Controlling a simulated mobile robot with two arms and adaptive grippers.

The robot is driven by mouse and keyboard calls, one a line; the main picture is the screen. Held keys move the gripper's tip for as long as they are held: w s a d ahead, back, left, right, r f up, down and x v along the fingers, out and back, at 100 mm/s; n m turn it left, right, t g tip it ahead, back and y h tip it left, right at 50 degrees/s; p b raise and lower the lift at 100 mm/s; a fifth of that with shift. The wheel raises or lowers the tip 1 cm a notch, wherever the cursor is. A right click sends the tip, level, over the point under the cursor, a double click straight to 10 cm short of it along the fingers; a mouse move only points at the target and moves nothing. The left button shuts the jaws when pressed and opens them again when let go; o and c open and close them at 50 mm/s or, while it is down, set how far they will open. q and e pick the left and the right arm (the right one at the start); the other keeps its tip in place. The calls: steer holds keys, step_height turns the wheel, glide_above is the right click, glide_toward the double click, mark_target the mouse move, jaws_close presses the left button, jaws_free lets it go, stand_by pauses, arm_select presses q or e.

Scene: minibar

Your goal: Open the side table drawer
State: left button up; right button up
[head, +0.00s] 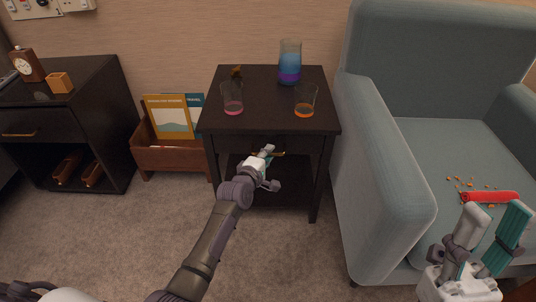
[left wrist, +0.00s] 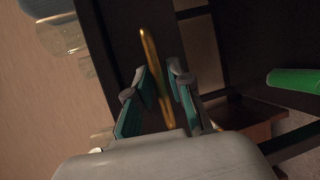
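The dark side table (head: 225,82) stands against the wall, left of the armchair. Its drawer front looks flush with the frame, though my arm partly covers it. The gold bar handle (left wrist: 148,55) shows in the left wrist view, and a bit of it shows in the head view (head: 284,154). My left gripper (head: 269,168) is at the drawer front. In the left wrist view its fingers (left wrist: 160,88) are spread, one on each side of the handle, with gaps visible. My right gripper (head: 488,228) is open and empty in front of the armchair.
A blue-purple glass (head: 290,62) and two tumblers (head: 233,100) (head: 305,101) stand on the table top. A blue-grey armchair (head: 385,160) is close on the right. A wooden magazine box (head: 170,158) is on the left. Carpet (head: 275,245) in front is clear.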

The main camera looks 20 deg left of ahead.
arm_select(q)
jaws_close()
